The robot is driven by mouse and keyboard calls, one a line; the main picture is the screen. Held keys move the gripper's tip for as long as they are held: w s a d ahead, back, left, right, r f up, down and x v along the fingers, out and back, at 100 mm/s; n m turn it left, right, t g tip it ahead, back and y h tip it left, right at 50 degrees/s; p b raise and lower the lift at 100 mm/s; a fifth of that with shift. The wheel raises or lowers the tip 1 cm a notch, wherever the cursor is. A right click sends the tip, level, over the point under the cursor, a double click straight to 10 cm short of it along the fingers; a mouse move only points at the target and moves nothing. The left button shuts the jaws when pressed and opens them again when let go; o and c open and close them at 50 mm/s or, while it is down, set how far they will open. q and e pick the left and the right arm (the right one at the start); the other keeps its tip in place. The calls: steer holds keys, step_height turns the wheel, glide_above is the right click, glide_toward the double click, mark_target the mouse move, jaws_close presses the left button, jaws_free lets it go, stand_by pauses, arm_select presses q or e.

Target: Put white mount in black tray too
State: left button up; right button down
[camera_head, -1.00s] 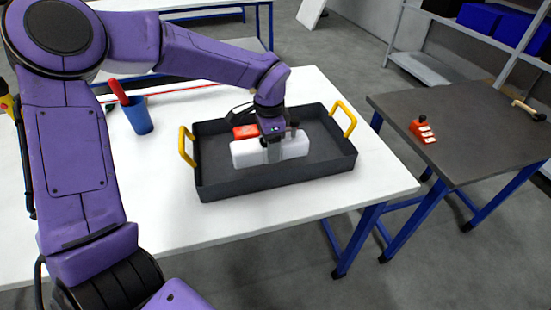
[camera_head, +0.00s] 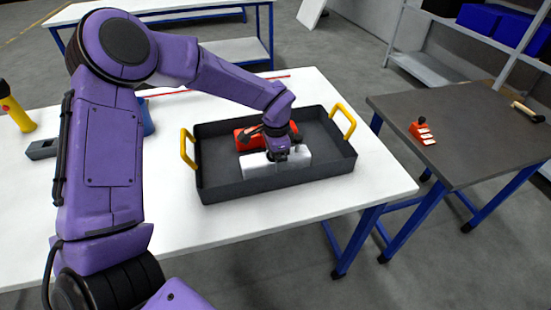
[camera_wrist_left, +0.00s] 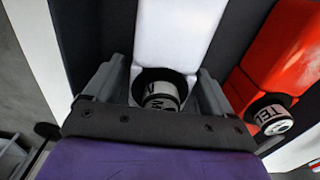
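The white mount (camera_head: 259,165) is low inside the black tray (camera_head: 245,188), along its near part. My left gripper (camera_head: 283,152) is over the white mount. In the left wrist view my left gripper's fingers (camera_wrist_left: 163,75) lie close along both sides of the white mount (camera_wrist_left: 175,30) and appear shut on it, with its black end between them. I cannot tell whether the mount touches the tray floor. A red mount (camera_head: 246,134) lies behind it in the tray, partly hidden by my gripper; it also shows in the left wrist view (camera_wrist_left: 275,60). My right gripper is out of view.
The tray has yellow handles (camera_head: 188,148) and free floor at its right. On the white table (camera_head: 165,215) are a blue cup (camera_head: 148,122), mostly hidden by my arm, and a yellow-and-black tool (camera_head: 17,112). A dark table (camera_head: 460,130) stands right with a red item (camera_head: 421,131).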

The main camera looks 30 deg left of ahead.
arm_select(q)
steer(key=shift+r+p, duration=0.35)
step_height(320, 180, up, 12)
steer(key=shift+f+b, duration=0.2)
steer(key=shift+b, duration=0.8)
